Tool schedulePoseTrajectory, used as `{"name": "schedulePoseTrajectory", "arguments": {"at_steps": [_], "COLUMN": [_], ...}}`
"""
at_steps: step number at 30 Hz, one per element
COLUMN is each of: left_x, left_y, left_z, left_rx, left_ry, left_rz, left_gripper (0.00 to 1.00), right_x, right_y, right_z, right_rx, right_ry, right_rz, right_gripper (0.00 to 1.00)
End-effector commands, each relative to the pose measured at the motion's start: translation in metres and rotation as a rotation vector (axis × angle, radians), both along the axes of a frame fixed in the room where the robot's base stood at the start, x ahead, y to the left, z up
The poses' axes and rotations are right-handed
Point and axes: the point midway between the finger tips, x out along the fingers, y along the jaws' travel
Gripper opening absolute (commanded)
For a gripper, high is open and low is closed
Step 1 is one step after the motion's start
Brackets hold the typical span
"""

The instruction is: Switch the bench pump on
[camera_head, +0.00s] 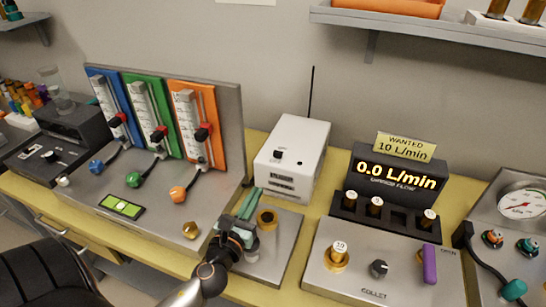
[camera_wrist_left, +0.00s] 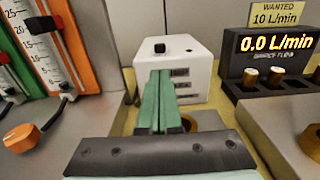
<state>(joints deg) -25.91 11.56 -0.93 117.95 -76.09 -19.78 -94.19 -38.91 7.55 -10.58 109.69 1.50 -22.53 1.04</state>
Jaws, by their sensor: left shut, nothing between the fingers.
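A white box (camera_head: 291,157) with a thin black antenna stands at the back of the bench. No label marks which unit is the bench pump, and I cannot tell the switch's setting. My left gripper (camera_head: 252,200) has green fingers, shut and empty, in front of the white box, above a small steel plate with a brass ring (camera_head: 267,218). In the wrist view the fingers (camera_wrist_left: 160,80) overlap the white box's front. My right gripper is not in view.
A steel panel with blue, green and orange flow meters (camera_head: 205,125) stands left. A dark box with a knob (camera_head: 50,156) is at far left. Right are a display reading 0.0 L/min (camera_head: 398,177), a collet panel (camera_head: 380,268) and a gauge (camera_head: 522,203). A shelf (camera_head: 440,30) hangs above.

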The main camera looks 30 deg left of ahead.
Motion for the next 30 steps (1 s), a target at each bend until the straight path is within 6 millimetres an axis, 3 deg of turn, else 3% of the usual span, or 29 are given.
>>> {"name": "schedulePoseTrajectory", "arguments": {"at_steps": [18,24,30], "left_x": [0.108,0.123,0.126], "left_y": [0.026,0.030,0.030], "left_z": [0.001,0.000,0.000], "left_rx": [0.000,0.000,0.000], "left_ry": [-0.001,-0.001,0.000], "left_rz": [0.001,0.000,0.000], "left_gripper": [0.00,0.00,0.00], "right_x": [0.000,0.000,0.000], "right_y": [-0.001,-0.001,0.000], "right_z": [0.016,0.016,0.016], "right_rx": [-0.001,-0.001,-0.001], "right_ry": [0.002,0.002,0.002], "right_rz": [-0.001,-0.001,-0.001], "right_gripper": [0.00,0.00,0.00]}}
